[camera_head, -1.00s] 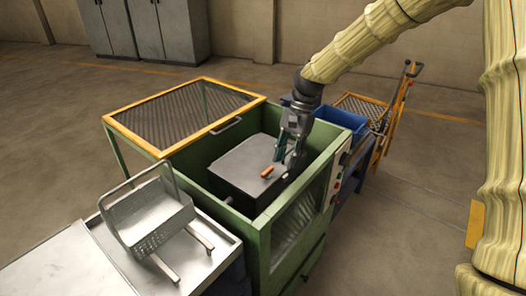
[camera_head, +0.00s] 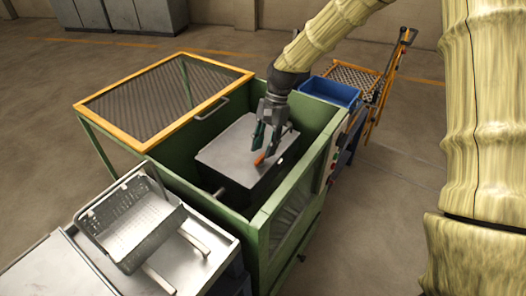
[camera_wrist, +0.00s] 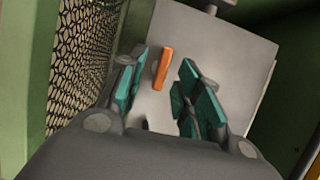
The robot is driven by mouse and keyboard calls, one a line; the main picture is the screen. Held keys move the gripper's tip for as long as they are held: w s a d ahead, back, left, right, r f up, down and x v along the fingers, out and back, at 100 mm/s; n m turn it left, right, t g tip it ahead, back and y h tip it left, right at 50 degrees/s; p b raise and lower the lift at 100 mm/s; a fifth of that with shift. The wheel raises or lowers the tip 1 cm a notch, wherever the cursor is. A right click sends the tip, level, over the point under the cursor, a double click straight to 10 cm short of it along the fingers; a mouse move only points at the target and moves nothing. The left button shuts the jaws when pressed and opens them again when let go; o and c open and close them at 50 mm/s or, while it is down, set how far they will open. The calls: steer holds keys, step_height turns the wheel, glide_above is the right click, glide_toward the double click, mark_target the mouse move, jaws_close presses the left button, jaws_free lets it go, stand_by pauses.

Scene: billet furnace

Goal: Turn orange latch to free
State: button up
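The orange latch (camera_head: 260,158) is a small bar on the grey metal lid (camera_head: 222,155) inside the green cabinet. In the wrist view the latch (camera_wrist: 162,69) lies just beyond my fingertips, between the lines of the two fingers. My gripper (camera_head: 262,148) points down over the lid, close to the latch. Whether a finger touches the latch cannot be told.
The green cabinet walls (camera_head: 285,215) surround the lid closely. A metal basket (camera_head: 130,222) sits on the front-left table. A blue bin (camera_head: 330,92) and a yellow cart (camera_head: 385,85) stand behind at right.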

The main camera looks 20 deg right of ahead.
mark_target(261, 157)
steer(key=f, duration=0.2)
steer(key=w+f, duration=0.1)
steer(key=shift+w+a, duration=0.1)
steer(key=shift+a, duration=0.2)
steer(key=shift+f, duration=0.15)
steer(key=shift+s+a+r, duration=0.1)
steer(key=shift+s+r, duration=0.15)
steer(key=shift+s, duration=0.6)
steer(key=shift+w+f, duration=0.25)
steer(key=shift+w, duration=0.05)
steer(key=shift+w+f, duration=0.15)
steer(key=shift+w, duration=0.05)
steer(key=shift+c, duration=1)
steer(key=shift+s, duration=0.2)
jaws_close()
